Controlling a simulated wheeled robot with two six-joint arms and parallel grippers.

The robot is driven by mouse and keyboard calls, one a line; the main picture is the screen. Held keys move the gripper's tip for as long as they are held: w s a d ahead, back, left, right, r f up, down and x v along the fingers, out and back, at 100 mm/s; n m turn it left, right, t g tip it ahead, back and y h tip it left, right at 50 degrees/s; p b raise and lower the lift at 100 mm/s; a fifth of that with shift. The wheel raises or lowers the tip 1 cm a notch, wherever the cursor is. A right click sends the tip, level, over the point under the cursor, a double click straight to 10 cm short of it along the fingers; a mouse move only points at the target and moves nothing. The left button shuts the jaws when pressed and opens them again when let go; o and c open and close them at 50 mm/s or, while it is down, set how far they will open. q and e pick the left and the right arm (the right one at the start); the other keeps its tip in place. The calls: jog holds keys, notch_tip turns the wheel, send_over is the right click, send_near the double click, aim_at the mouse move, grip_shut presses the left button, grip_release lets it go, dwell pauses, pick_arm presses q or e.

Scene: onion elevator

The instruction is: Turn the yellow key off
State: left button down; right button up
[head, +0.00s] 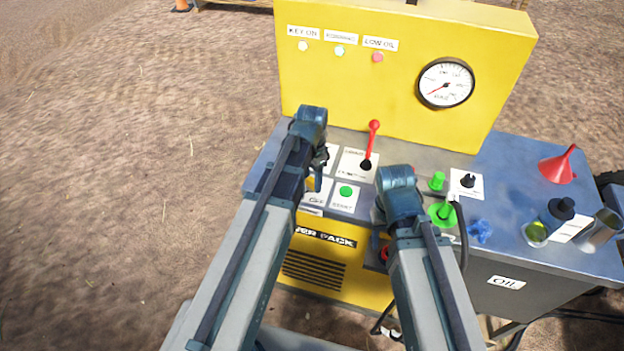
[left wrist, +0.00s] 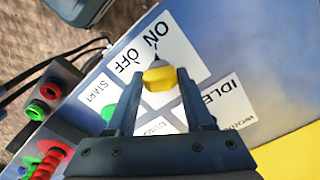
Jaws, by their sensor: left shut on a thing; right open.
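The yellow key (left wrist: 158,78) shows in the left wrist view, on a white plate marked ON and OFF (left wrist: 148,58). My left gripper (left wrist: 158,80) is shut on the key, with one finger on each side. I cannot tell for sure which mark the key points to. My right gripper (head: 380,212) is open beside the green knob (head: 442,213); its fingers are mostly hidden by its own wrist.
A green START button (head: 346,191) and a red lever (head: 371,145) stand close to my left gripper. The yellow back panel (head: 400,100) rises behind, with lamps and a gauge (head: 446,83). A red funnel (head: 559,165) and a jug (head: 601,230) are at the right.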

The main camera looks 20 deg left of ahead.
aim_at(312, 180)
pick_arm(q)
jog(key=n, duration=0.5)
jog(key=shift+n, duration=0.4)
jog(key=n, duration=0.5)
jog(key=shift+n, duration=0.4)
jog(key=shift+c, duration=1.6)
grip_release()
jog(key=shift+r, duration=0.15)
notch_tip(312, 180, up, 14)
jog(key=p, duration=1.4)
jog(key=shift+f, duration=0.2)
